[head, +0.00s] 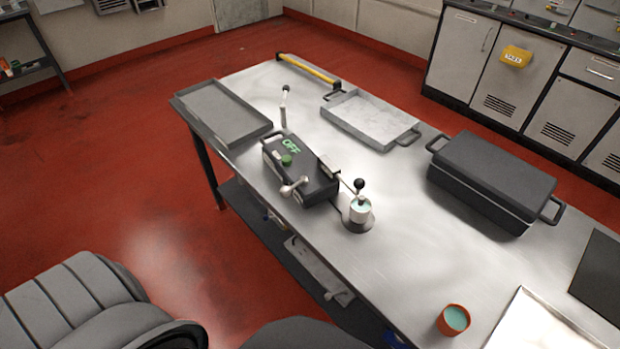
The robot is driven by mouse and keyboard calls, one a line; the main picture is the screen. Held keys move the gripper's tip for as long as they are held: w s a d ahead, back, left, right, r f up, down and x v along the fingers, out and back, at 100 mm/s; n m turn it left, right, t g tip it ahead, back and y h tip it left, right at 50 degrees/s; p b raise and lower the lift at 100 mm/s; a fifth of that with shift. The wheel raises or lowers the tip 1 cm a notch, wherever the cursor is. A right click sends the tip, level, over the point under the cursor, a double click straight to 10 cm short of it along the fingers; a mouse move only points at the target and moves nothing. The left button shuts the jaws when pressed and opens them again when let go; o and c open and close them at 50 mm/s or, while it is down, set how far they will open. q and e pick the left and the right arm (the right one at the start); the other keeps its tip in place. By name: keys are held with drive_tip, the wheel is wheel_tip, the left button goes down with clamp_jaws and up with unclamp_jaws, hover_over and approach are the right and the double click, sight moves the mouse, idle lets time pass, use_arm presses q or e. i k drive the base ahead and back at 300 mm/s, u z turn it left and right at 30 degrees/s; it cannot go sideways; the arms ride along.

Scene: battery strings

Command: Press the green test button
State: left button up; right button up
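The green test button (287,160) is a small round green knob on top of a dark grey box (316,187). The box stands near the left long edge of the metal table. Green letters reading OFF show on the box just behind the button. A light metal lever sits at the front of the box. Nothing covers the button in the head view. Neither of my grippers shows in this view.
Beside the box stands a white cylinder (360,211) on a round dark base, with a black-knobbed lever. A grey tray (222,112), a light tray (369,119), a closed dark case (491,182) and an orange cup (453,320) are on the table (420,265). The table's middle front is clear.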

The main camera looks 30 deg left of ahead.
sight(285, 160)
drive_tip(key=z, duration=1.75)
drive_tip(key=k, duration=1.1)
drive_tip(key=u, duration=1.1)
drive_tip(key=i, duration=0.5)
drive_tip(key=u, duration=0.05)
